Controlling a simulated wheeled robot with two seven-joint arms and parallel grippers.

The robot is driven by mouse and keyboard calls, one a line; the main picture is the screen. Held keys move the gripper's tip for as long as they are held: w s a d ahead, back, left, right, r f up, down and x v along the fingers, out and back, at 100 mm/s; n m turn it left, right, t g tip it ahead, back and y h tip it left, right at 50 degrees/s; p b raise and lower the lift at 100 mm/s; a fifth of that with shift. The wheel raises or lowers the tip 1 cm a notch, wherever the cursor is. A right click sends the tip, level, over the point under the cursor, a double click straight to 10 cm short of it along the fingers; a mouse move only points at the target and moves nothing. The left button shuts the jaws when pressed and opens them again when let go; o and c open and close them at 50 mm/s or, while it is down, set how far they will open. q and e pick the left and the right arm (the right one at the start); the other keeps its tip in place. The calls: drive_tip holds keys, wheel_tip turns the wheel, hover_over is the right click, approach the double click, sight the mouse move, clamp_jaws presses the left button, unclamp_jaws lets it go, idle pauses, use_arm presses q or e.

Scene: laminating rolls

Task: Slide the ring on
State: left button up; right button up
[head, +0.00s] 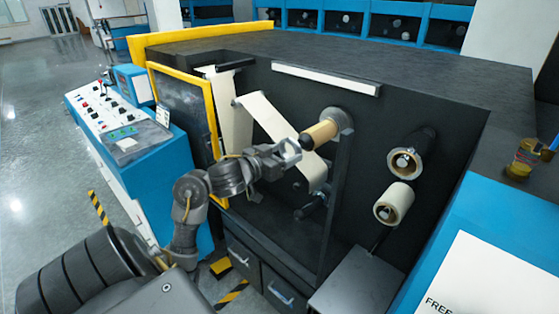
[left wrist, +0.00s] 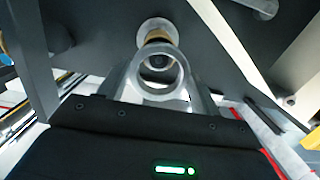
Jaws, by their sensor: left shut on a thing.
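A tan tube (head: 322,132), which I take to be the ring, lies in line with a pale round hub (head: 341,119) on the machine's dark front. My right gripper is out of view.
White film (head: 270,125) runs down left of the tube. Two rolls (head: 404,160) stick out of the front at the right. A yellow-framed door (head: 212,110) stands at the left, beside a blue control console (head: 125,125). A jar-like item (head: 523,158) stands far right.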

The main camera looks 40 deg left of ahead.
sight(301, 143)
use_arm(q)
drive_tip(key=shift+w+b, duration=0.7)
drive_tip(key=shift+w, duration=0.4)
drive_tip(key=shift+w+a+f+b, duration=0.1)
drive_tip(key=shift+w+b, duration=1.6)
drive_tip(key=shift+w, duration=0.6)
drive_tip(key=shift+c, duration=0.4)
drive_tip(key=shift+r+b, duration=0.2)
drive_tip(key=shift+b, duration=0.15)
drive_tip(key=shift+c, duration=0.5)
drive_tip(key=shift+r+p, duration=0.15)
drive_tip(key=shift+p, duration=0.35)
drive_tip(key=shift+f, duration=0.2)
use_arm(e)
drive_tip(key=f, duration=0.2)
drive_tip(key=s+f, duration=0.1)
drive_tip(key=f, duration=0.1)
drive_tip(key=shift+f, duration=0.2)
